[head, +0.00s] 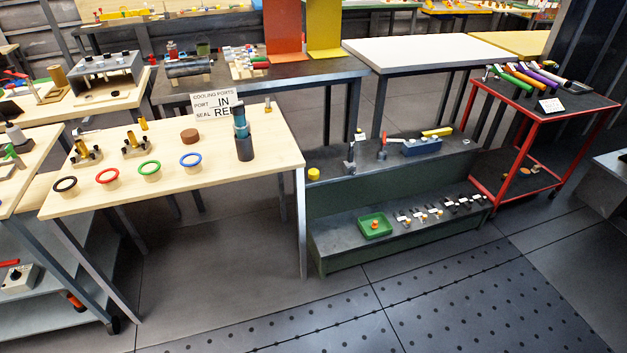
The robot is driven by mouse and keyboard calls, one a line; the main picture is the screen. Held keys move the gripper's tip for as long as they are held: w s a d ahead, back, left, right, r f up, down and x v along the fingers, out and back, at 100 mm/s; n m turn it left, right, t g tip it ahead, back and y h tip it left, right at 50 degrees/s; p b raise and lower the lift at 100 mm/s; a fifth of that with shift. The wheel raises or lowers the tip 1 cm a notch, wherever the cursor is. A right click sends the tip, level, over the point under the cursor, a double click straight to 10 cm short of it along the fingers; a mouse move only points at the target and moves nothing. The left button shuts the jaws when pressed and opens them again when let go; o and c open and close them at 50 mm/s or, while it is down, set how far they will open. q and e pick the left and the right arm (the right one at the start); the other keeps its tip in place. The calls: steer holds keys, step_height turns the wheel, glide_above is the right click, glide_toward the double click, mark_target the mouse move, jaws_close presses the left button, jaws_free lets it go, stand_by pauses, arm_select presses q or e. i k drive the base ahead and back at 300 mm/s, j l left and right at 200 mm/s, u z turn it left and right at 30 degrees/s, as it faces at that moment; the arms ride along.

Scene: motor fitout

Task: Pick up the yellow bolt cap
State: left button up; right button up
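A small, round yellow cap (314,174) sits at the left end of the upper level of the dark green stepped bench (325,195). It looks like the yellow bolt cap, but it is too small to make out in detail. Nothing covers it. Neither of my grippers shows in the head view.
Left of the bench stands a wooden table (235,160) with colored rings, brass fittings and a dark cylinder (243,135). The bench's lower level holds a green tray (375,226) and several small parts. A red cart (535,125) stands right. The floor in front is clear.

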mark_target(312, 174)
steer(key=u, duration=0.55)
steer(key=i+l+u, duration=0.25)
steer(key=l+u, duration=0.25)
steer(key=i+l+u, duration=0.1)
steer(key=l+u, duration=0.15)
steer(key=i+l+u, duration=0.15)
steer(key=l, duration=0.35)
steer(key=l+u, duration=0.15)
steer(key=l, duration=0.3)
steer(key=i+l, duration=0.1)
steer(key=l, duration=0.6)
steer(key=i+l+u, duration=0.1)
steer(key=l, duration=0.6)
steer(key=i+l, duration=0.1)
steer(key=l, duration=0.6)
